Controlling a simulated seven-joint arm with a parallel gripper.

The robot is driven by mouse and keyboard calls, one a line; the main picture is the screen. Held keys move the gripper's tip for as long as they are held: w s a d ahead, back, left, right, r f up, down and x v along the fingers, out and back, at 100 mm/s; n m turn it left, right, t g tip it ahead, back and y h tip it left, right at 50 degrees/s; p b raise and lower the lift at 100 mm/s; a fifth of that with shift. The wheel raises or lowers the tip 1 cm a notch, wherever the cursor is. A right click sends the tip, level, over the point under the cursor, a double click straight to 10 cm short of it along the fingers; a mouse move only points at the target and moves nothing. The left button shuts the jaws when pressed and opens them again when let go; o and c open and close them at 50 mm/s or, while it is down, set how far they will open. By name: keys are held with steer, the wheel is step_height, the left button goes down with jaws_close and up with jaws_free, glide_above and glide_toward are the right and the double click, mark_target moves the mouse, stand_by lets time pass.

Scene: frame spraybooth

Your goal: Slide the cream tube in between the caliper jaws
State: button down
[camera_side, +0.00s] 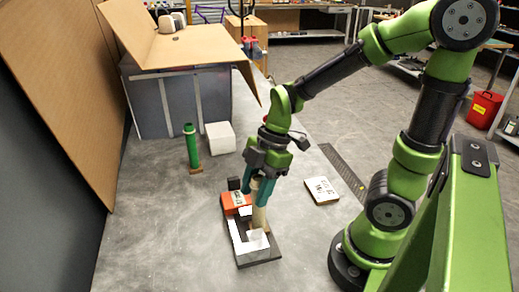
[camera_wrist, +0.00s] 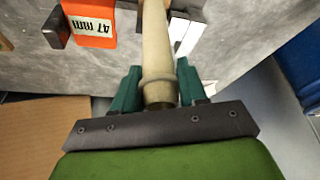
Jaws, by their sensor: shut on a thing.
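My gripper (camera_side: 259,190) points down with its teal fingers shut on the cream tube (camera_side: 260,217). In the wrist view the tube (camera_wrist: 157,50) runs away from between the fingers (camera_wrist: 158,88), its near end close to the palm. The caliper is an orange body (camera_side: 236,201) with white parts (camera_side: 238,236) on a dark base (camera_side: 262,258). In the wrist view its orange block (camera_wrist: 92,22) reads "47 mm" and lies left of the tube; a white part (camera_wrist: 185,32) shows to the right. The tube's lower end is over the caliper area; I cannot tell whether it is between the jaws.
A green tube (camera_side: 191,148) stands upright at the left, near a white block (camera_side: 220,138). A small lettered block (camera_side: 321,190) and a dark ruled strip (camera_side: 343,172) lie to the right. A grey box with cardboard flaps (camera_side: 183,100) stands behind. Table left of the caliper is clear.

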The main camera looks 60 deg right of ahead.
steer(key=shift+w+a, duration=0.65)
steer(key=shift+a, duration=0.05)
steer(key=c, duration=0.5)
jaws_free()
steer(key=v, duration=1.7)
steer(key=shift+s+a, duration=0.1)
steer(key=shift+a, duration=0.05)
